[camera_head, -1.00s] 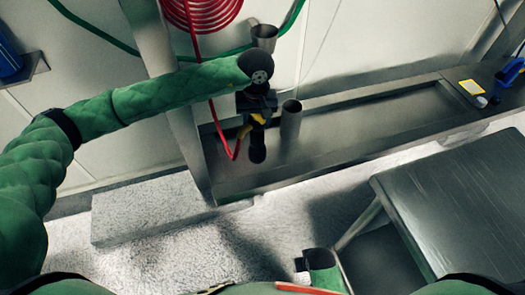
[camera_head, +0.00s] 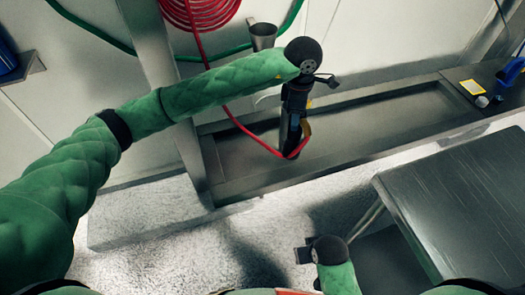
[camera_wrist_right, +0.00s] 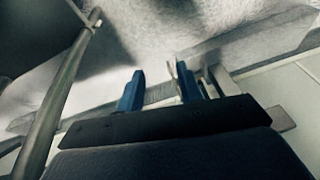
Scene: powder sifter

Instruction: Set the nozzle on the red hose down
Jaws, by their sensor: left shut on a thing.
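The nozzle (camera_head: 304,131), dark with a yellow part, is at the end of the red hose (camera_head: 236,121). My left gripper (camera_head: 294,112) is shut on it and holds it in front of the long metal trough; the gripper partly hides it. The hose runs from a red coil (camera_head: 200,10) on the wall and loops up to the nozzle. My right gripper (camera_head: 303,255) is low in the head view, away from the nozzle. In the right wrist view its two blue fingers (camera_wrist_right: 160,88) stand apart with nothing between them.
A metal cup-shaped holder (camera_head: 263,36) is on the wall beside the coil. The long metal trough (camera_head: 235,180) runs along the wall, with a yellow-edged card (camera_head: 472,87) and a blue object (camera_head: 510,72) at its right. A metal table (camera_head: 455,195) stands at right.

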